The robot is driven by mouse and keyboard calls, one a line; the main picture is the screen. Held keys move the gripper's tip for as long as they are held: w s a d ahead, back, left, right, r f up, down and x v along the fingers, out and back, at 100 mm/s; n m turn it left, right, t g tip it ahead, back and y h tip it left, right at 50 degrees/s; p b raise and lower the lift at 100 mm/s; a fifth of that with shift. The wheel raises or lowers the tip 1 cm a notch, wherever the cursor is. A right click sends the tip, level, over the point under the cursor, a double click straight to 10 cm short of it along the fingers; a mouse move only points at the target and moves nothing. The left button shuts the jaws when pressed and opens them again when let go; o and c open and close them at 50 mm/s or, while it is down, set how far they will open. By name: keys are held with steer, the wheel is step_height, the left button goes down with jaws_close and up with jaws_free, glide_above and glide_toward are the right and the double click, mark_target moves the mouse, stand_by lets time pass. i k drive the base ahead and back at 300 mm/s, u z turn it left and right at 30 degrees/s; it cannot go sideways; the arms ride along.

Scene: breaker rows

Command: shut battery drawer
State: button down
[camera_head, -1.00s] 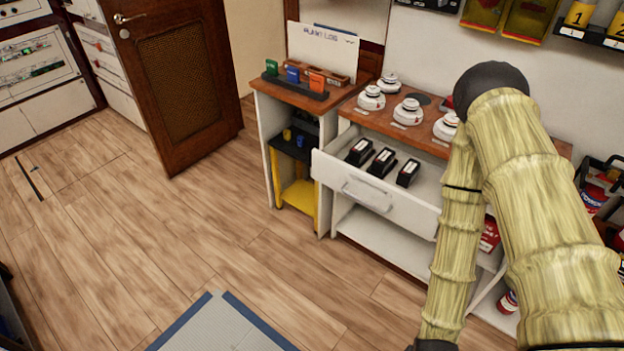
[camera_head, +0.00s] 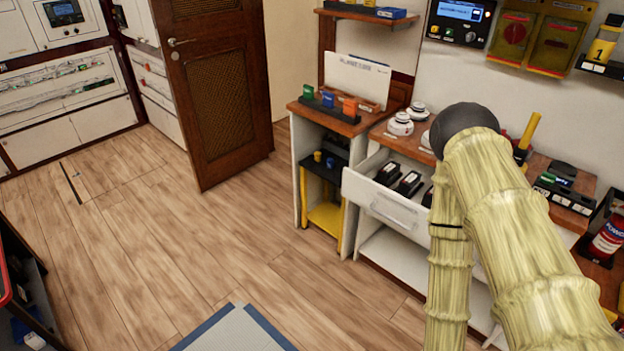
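The battery drawer (camera_head: 398,211) is a white drawer with a pale handle on its front, in the white cabinet at the right of the head view. It stands pulled out. Several black batteries (camera_head: 388,173) with light labels lie in it. My arm, with a yellow-green bamboo-like surface, crosses the right side and hides the drawer's right end. My gripper is not in view; the arm runs out of the bottom of the picture.
White round detectors (camera_head: 401,124) stand on the wooden worktop above the drawer. A narrow stand (camera_head: 327,118) with coloured blocks is to its left. A brown door (camera_head: 212,90) stands open. The wooden floor (camera_head: 200,240) in front is clear, with a grey mat (camera_head: 236,330) at the bottom.

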mark_target(360, 185)
steer(key=u, duration=0.05)
steer(key=i, duration=0.9)
steer(key=z, duration=0.25)
